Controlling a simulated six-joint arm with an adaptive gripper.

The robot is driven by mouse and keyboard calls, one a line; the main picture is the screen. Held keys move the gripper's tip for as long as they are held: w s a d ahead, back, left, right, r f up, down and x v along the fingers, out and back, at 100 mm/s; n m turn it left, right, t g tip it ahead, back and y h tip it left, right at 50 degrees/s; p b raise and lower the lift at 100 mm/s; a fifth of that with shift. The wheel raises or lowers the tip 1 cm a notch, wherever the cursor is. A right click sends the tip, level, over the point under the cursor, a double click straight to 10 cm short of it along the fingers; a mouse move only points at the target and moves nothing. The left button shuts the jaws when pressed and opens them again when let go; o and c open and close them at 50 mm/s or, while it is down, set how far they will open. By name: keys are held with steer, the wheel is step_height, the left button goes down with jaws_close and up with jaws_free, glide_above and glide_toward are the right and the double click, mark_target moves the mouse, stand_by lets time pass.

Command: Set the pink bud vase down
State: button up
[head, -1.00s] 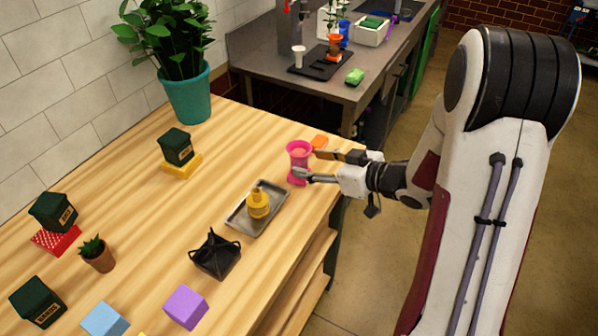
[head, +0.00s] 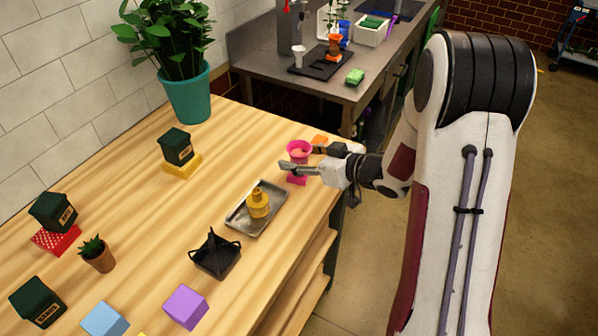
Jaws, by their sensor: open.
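The pink bud vase (head: 299,148) stands upright near the right edge of the wooden table, just beyond the metal tray. Its flared rim shows. Its middle is hidden behind the near finger of my gripper (head: 301,160). A pink square-looking piece (head: 297,180) shows below that finger; I cannot tell if it is the vase's foot or a separate base. My gripper is open, reaching in from the right. Its near finger crosses in front of the vase and the far finger lies at the vase's right side. Contact cannot be made out.
A metal tray (head: 237,222) holding a yellow bottle (head: 258,203) lies close, toward the lower left. An orange piece (head: 320,140) lies behind my gripper. A black basket (head: 216,256) and purple block (head: 186,306) stand nearer.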

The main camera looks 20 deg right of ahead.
jaws_close()
steer(key=shift+r, duration=0.15)
step_height(320, 180, up, 10)
stand_by(1.0)
stand_by(0.4)
